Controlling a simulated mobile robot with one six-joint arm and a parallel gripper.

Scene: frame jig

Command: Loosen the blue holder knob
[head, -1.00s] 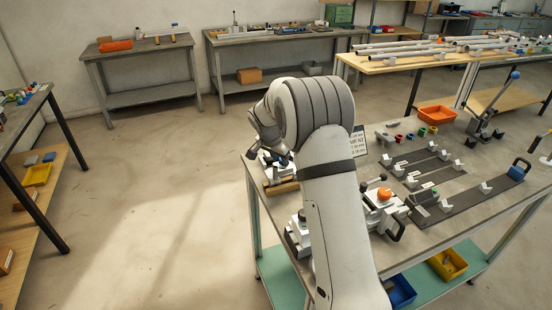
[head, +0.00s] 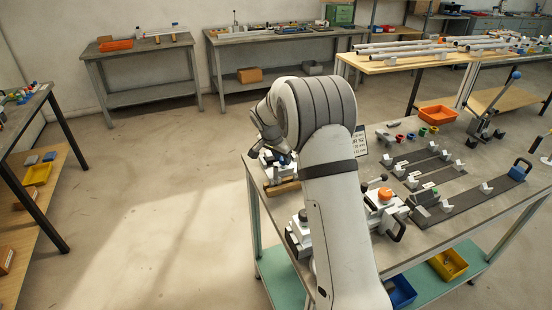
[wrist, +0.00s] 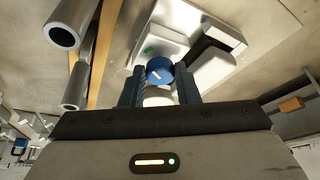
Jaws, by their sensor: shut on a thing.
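The blue holder knob (wrist: 159,66) is a round blue cap with a pale mark on its face, seen in the wrist view between my fingertips. My gripper (wrist: 160,88) is shut on it, with one dark finger at each side. The knob sits over a pale holder block (wrist: 160,40) with a green mark. In the head view my arm's end is at the left edge of the workbench, over a holder (head: 270,172); my own arm hides most of the grip there.
Metal tubes (wrist: 64,30) lie left of the knob in the wrist view. The workbench (head: 405,235) also carries an orange-knobbed fixture (head: 385,195), rails with pale V-blocks (head: 485,188) and an orange bin (head: 437,114). The floor left of the bench is clear.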

